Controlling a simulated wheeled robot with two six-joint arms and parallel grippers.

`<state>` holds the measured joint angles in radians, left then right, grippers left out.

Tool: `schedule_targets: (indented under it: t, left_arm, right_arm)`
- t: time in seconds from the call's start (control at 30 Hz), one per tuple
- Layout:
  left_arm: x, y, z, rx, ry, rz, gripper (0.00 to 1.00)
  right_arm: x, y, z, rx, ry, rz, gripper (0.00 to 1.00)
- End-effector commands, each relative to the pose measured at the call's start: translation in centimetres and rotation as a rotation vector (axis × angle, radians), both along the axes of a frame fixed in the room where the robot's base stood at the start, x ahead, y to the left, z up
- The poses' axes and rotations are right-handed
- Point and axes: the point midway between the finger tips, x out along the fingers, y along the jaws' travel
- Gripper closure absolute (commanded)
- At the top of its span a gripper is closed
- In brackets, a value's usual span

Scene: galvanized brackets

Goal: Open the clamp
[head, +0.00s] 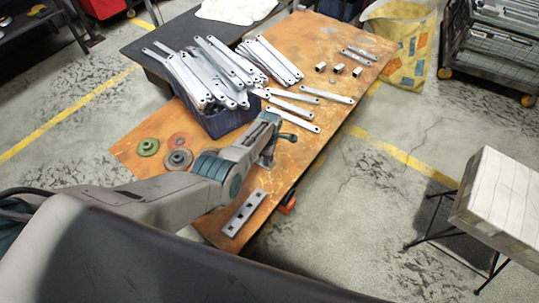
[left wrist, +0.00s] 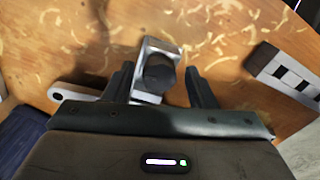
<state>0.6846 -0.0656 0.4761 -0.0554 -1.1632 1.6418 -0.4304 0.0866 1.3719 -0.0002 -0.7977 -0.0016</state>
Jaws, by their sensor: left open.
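My left gripper (head: 268,150) reaches over the wooden table from the left, with its fingers pointing down near the table's right edge. In the left wrist view its two dark fingers (left wrist: 160,88) are apart. Between them shows a silver metal piece with a dark rounded part (left wrist: 158,72), which looks like the clamp. I cannot tell whether the fingers touch it. In the head view the gripper hides most of that spot; a small dark teal piece (head: 288,137) sticks out to its right. My right gripper is not in view.
A blue crate (head: 222,124) full of silver brackets stands beyond my arm. Loose flat bars (head: 293,123) lie right of it. A bar with square holes (head: 243,213) lies at the near edge. Green (head: 148,147) and grey discs (head: 178,160) lie left of my arm.

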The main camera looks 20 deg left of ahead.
Motion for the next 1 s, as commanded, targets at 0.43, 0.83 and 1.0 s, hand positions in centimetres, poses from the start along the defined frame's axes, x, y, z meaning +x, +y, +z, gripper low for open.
schedule_targets:
  t: [0.43, 0.83, 1.0]
  left_arm:
    - [0.05, 0.02, 0.06, 0.000, -0.001, -0.432, 0.49]
    - [0.04, 0.01, 0.03, -0.001, -0.001, -0.533, 0.49]
    - [0.04, 0.01, 0.02, -0.001, -0.001, -0.532, 0.49]
  right_arm:
    - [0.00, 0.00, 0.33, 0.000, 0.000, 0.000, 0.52]
    - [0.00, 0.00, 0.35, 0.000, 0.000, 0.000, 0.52]
    - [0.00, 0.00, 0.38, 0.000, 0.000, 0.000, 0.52]
